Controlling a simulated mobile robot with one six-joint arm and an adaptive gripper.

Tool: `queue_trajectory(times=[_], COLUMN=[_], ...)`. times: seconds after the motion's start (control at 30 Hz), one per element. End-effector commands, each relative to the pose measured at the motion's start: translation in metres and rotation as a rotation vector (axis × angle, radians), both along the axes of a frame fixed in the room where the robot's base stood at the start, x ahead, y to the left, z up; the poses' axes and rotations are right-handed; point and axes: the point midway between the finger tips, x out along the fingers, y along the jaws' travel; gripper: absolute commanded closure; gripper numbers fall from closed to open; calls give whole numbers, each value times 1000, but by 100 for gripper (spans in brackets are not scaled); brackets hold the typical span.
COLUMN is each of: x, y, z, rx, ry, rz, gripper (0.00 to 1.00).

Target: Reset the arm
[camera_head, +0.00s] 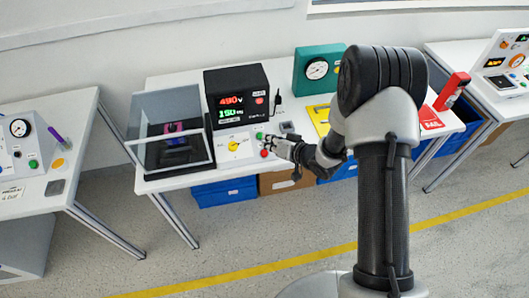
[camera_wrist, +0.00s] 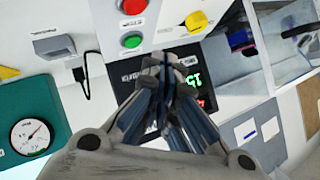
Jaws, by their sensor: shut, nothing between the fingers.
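My gripper (camera_head: 275,142) is at the front edge of the middle bench, just right of the control panel with a yellow rotary switch (camera_head: 233,146). In the wrist view my gripper (camera_wrist: 163,62) is shut and empty, its fingertips together below the green button (camera_wrist: 132,40). The red button (camera_wrist: 132,6) shows above it, and the yellow switch (camera_wrist: 196,21) is to the right of the fingertips. I cannot tell whether the fingers touch the panel. The black meter box (camera_head: 237,94) with red and green digits stands behind the panel; my fingers partly hide it in the wrist view.
A clear-walled case (camera_head: 172,130) stands left of the panel. Blue bins (camera_head: 224,191) sit under the bench. Side benches stand left and right; open floor lies in front.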

Motion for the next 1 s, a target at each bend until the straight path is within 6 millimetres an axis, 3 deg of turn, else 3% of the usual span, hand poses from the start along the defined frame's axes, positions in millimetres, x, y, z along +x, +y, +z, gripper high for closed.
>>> queue_trajectory(times=[0.3,0.43,0.6,0.73,0.87,1.0], x=[1,10,20,6,-28,-83], y=[-1,-14,-59,-100,-135,-163], z=[2,22,86,141,189,231], rx=[-4,-68,-262,-411,-522,-601], ry=[-2,-21,-47,-29,18,97], rz=[-2,-31,-137,-231,-314,-383], gripper=[100,100,100,100,100,100])
